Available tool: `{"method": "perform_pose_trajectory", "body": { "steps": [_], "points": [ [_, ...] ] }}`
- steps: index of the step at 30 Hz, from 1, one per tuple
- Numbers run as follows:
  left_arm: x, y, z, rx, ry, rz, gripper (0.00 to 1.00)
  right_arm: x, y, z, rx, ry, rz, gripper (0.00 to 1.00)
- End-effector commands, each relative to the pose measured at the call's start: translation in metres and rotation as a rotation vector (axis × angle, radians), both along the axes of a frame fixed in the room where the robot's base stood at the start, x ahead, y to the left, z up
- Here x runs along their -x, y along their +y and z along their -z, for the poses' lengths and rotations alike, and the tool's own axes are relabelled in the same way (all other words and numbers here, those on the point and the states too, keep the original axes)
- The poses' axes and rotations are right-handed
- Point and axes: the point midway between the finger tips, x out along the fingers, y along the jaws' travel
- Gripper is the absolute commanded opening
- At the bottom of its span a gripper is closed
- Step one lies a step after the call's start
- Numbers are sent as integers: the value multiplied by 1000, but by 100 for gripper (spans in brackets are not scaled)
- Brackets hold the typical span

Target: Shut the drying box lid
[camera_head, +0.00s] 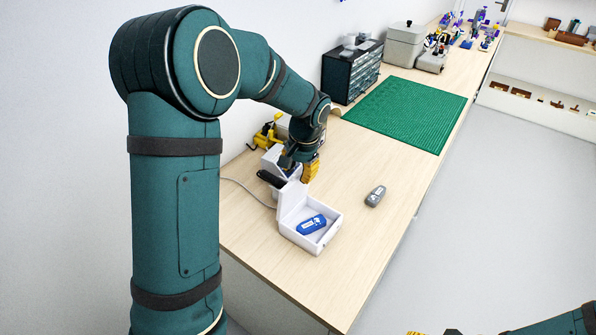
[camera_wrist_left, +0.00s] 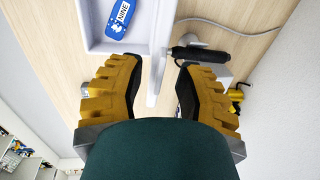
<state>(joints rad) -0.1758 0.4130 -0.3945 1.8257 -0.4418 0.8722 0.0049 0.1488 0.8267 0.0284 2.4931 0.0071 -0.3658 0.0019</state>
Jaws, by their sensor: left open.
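The white drying box (camera_head: 332,232) stands on the bench with its lid (camera_head: 293,202) raised, roughly upright, on the left side. A blue item (camera_head: 311,224) with a white label lies inside; the label reads "NINE" in the left wrist view (camera_wrist_left: 121,18). My left gripper (camera_head: 300,168) is open and empty, just beyond and above the raised lid. In the left wrist view the lid's edge (camera_wrist_left: 158,75) shows in the gap between the fingers; I cannot tell whether they touch it. My right gripper (camera_head: 432,333) is mostly cut off at the bottom edge.
A black-handled tool (camera_head: 270,178) sits beside the lid, with a cable nearby. A yellow object (camera_head: 267,132) stands behind my left gripper. A grey device (camera_head: 375,196) lies right of the box. A green mat (camera_head: 410,112) and a drawer cabinet (camera_head: 352,72) are farther back. The bench front is clear.

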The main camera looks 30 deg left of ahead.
Motion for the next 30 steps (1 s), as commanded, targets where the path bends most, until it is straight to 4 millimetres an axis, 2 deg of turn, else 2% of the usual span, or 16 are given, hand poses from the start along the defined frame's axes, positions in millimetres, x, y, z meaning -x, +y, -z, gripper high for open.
{"method": "perform_pose_trajectory", "body": {
  "steps": [10, 11, 12, 14, 15, 25, 30],
  "points": [
    [0, 1, 4, 0, 0, 0, 34, 0, 0, 0, 0, 0, 0, 47],
    [0, 1, 4, 0, 0, 0, 38, 0, 0, 0, 0, 0, 0, 47],
    [0, 1, 4, 0, 0, 0, 24, 0, 0, 0, 0, 0, 0, 47],
    [0, 1, 4, 0, 0, 0, 3, 0, 0, 0, 0, 0, 0, 47],
    [0, 1, 4, 0, 0, 0, 0, 0, 0, 0, 0, 0, 0, 47],
    [0, -1, 5, -5, 1, 1, 0, 0, 0, 1, 0, 0, 0, 47],
    [2, -13, 9, -71, 0, 7, 0, 0, 0, 7, 1, 0, 0, 47]
  ]
}}
